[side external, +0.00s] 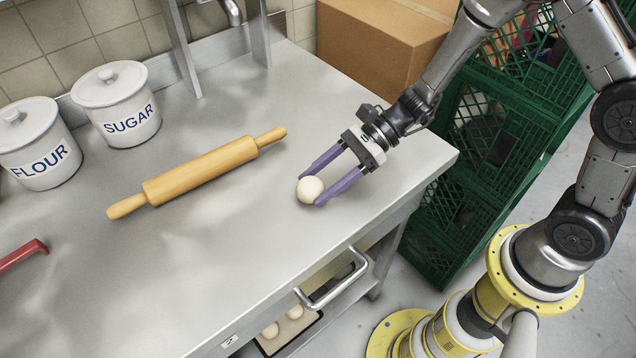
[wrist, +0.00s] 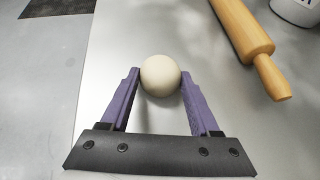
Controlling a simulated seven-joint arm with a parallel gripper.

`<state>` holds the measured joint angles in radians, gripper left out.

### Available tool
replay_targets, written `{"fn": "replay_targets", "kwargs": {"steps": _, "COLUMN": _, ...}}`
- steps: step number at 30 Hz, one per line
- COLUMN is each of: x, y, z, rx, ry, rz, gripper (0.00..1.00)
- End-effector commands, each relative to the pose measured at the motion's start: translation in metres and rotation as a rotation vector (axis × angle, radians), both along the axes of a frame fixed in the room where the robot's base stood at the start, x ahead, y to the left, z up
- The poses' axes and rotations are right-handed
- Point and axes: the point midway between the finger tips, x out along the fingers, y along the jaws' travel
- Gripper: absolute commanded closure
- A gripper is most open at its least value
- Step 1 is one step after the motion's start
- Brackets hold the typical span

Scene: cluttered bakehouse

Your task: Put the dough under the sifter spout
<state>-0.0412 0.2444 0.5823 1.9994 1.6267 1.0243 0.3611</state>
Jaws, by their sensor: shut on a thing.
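The dough (side external: 310,189) is a small pale ball near the right end of the steel counter. My gripper (side external: 318,188) has purple fingers, which are shut on the ball from both sides. In the wrist view the dough (wrist: 160,76) sits between the two fingertips (wrist: 160,80). The ball is at or very near the counter surface; I cannot tell whether it touches it. The sifter spout may be the metal piece (side external: 232,11) cut off at the top edge, but too little of it shows to be sure.
A wooden rolling pin (side external: 200,173) lies left of the dough. Canisters marked FLOUR (side external: 40,146) and SUGAR (side external: 118,105) stand at the back left. Metal uprights (side external: 181,50) rise at the counter's back. Green crates (side external: 480,190) stand at right.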

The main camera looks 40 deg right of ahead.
Motion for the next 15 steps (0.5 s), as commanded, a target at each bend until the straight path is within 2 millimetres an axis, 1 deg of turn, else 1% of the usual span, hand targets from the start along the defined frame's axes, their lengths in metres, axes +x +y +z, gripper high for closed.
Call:
{"fn": "replay_targets", "kwargs": {"steps": 4, "x": 0.001, "y": 0.000, "z": 0.019, "rx": 0.000, "ry": -0.008, "rz": 0.001, "gripper": 0.69}}
{"fn": "replay_targets", "kwargs": {"steps": 6, "x": -0.001, "y": -0.001, "z": 0.031, "rx": 0.001, "ry": -0.007, "rz": -0.001, "gripper": 0.69}}
{"fn": "replay_targets", "kwargs": {"steps": 8, "x": -0.009, "y": -0.007, "z": 0.042, "rx": 0.001, "ry": -0.007, "rz": -0.003, "gripper": 0.69}}
{"fn": "replay_targets", "kwargs": {"steps": 14, "x": -0.042, "y": -0.025, "z": 0.086, "rx": -0.001, "ry": -0.010, "rz": -0.004, "gripper": 0.69}}
{"fn": "replay_targets", "kwargs": {"steps": 15, "x": -0.050, "y": -0.030, "z": 0.092, "rx": -0.001, "ry": -0.007, "rz": -0.004, "gripper": 0.69}}
